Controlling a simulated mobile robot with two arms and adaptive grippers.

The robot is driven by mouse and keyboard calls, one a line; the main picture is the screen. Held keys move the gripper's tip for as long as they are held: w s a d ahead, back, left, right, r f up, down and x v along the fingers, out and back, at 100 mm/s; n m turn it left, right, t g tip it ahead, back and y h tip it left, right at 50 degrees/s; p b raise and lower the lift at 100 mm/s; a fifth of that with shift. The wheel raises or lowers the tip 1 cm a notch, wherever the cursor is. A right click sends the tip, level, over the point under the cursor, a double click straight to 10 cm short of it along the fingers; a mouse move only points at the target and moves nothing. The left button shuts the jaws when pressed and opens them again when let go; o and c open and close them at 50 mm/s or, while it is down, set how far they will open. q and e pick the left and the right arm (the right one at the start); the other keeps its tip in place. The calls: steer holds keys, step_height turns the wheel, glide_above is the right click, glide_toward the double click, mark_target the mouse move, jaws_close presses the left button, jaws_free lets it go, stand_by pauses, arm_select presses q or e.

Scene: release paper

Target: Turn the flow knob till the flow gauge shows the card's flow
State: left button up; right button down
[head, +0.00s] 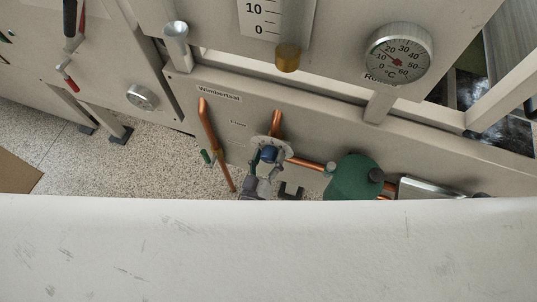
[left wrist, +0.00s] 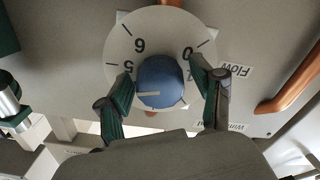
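The blue flow knob (left wrist: 162,80) sits on a white numbered dial (left wrist: 150,27) in the left wrist view. Its white line points left, a little below the 5 in that picture. The knob (head: 269,154) also shows small in the head view. My left gripper (left wrist: 163,82) has its green-padded fingers on either side of the knob. The left finger is close against it; a gap shows at the right finger. A scale plate (head: 262,20) marked 0 and 10 is cut off at the top of the head view. I see no card. My right gripper is out of view.
A round °C thermometer (head: 400,52) hangs at the upper right. Copper pipes (head: 208,125) and a green rounded housing (head: 354,177) flank the knob. A pale surface (head: 270,250) fills the lower head view and hides what lies behind it.

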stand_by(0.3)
arm_select(q)
steer(key=v, duration=1.2)
steer(key=shift+r, duration=0.1)
steer(key=s+a+f+m+g+y, duration=0.1)
steer(key=s+a+f+g, duration=0.15)
steer(key=f, duration=0.45)
steer(key=s+a+f+m+g, duration=0.1)
steer(key=s+a+f+g, duration=0.15)
steer(key=f, duration=0.45)
steer(key=s+a+f+m+g+y, duration=0.1)
steer(key=a+f+g, duration=0.15)
steer(key=f, duration=0.55)
steer(key=s+a+f+m+g+y, duration=0.1)
steer(key=s+a+f+g+y, duration=0.2)
steer(key=s+a+f+g, duration=0.5)
steer(key=s+a+f, duration=0.3)
steer(key=s+a, duration=0.1)
steer(key=s, duration=0.3)
steer(key=shift+f+g+y, duration=0.25)
steer(key=shift+g+y, duration=0.05)
steer(key=shift+g, duration=0.05)
steer(key=shift+s, duration=0.15)
